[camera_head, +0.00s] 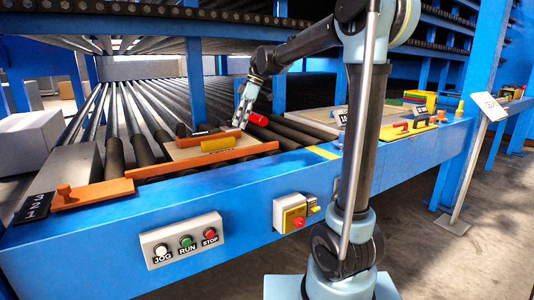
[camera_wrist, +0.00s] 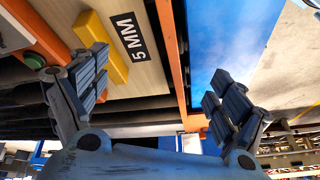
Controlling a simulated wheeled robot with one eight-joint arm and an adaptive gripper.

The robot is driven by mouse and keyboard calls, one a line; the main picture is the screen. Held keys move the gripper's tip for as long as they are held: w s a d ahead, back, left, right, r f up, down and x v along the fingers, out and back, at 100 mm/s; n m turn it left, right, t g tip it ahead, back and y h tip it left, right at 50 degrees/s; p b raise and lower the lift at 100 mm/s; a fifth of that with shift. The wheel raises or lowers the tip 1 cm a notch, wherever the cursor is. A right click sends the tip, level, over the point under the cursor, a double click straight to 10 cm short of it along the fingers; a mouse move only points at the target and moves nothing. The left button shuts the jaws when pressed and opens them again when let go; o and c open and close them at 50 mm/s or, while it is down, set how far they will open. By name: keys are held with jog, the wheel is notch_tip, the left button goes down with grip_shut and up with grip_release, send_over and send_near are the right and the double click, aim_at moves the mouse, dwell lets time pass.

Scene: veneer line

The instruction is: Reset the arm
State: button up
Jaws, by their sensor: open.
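My gripper (camera_head: 241,118) hangs at the end of my arm over the blue roller line, left of the picture's middle. In the wrist view my gripper (camera_wrist: 157,72) has its fingers spread wide, with nothing between them. Below it lies a pale board (camera_head: 188,152) with a yellow bar (camera_head: 221,143) on it. The wrist view shows the same yellow bar (camera_wrist: 103,47) beside a black "5 MM" label (camera_wrist: 130,36). A red piece (camera_head: 258,119) shows just right of the gripper; I cannot tell whether they touch.
Orange rails (camera_head: 225,157) edge the board. Jog, run and stop buttons (camera_head: 183,241) and a yellow-red switch (camera_head: 293,216) sit on the blue front beam (camera_head: 240,195). Another board with handled tools (camera_head: 410,128) lies right. Blue posts (camera_head: 195,75) stand behind. Open floor lies in front.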

jog(key=s+d+f+m+t+h, duration=0.2)
jog(key=s+d+f+m, duration=0.7)
jog(key=s+d+f, duration=0.3)
jog(key=s+d+f+m+t+h, duration=0.1)
jog(key=s+d+f+m+h, duration=0.1)
jog(key=s+d+f+m, duration=0.8)
jog(key=s+d+f, duration=0.2)
jog(key=s+d, duration=0.5)
jog(key=shift+d+t+h, duration=0.3)
jog(key=shift+t, duration=0.1)
jog(key=shift+f, duration=0.1)
jog(key=shift+w+f, duration=0.2)
jog(key=shift+w, duration=0.25)
